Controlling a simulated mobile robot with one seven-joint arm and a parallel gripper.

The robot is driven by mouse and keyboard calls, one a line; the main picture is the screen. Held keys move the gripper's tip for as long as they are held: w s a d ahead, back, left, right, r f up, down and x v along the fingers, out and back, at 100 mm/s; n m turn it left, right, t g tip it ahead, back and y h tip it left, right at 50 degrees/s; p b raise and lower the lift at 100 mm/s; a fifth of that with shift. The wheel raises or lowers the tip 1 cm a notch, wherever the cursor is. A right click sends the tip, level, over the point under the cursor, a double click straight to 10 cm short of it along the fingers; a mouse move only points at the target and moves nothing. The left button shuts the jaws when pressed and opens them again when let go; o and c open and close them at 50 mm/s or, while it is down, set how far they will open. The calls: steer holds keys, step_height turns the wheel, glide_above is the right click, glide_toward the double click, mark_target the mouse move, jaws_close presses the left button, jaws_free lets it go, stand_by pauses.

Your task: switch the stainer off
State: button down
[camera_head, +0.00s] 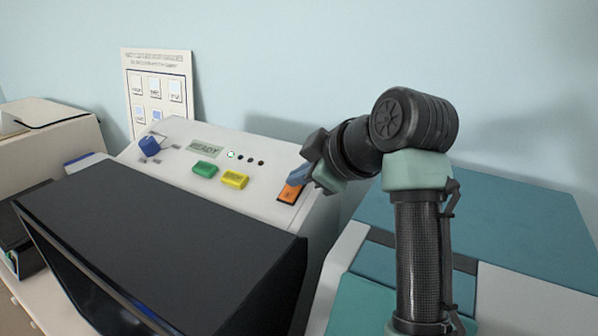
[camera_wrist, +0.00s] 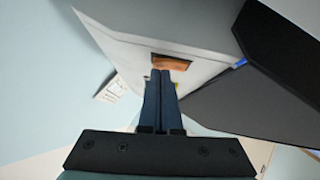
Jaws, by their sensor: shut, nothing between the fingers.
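The stainer (camera_head: 155,185) is a white machine with a sloped control panel and a large dark front cover. Its display (camera_head: 205,147) reads READY, and a green light (camera_head: 231,155) is lit beside several dark ones. An orange rocker switch (camera_head: 289,193) sits at the panel's right end; it also shows in the wrist view (camera_wrist: 171,63). My gripper (camera_head: 294,180) is shut and empty, its blue fingertips at the upper edge of the orange switch. In the wrist view the fingertips (camera_wrist: 160,72) overlap the switch's near edge; I cannot tell whether they touch it.
A green button (camera_head: 205,169), a yellow button (camera_head: 235,180) and a blue knob (camera_head: 149,146) are on the same panel. A poster (camera_head: 158,88) stands behind the stainer. A teal-topped unit (camera_head: 500,225) stands to the right, and a beige machine (camera_head: 50,140) to the left.

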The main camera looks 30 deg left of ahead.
steer(key=shift+w+f, duration=0.25)
steer(key=shift+r, duration=0.1)
steer(key=shift+s, duration=0.1)
steer(key=shift+s+f, duration=0.25)
steer(key=shift+s, duration=0.1)
steer(key=shift+s+b, duration=0.3)
steer(key=shift+s, duration=0.1)
steer(key=shift+r, duration=0.1)
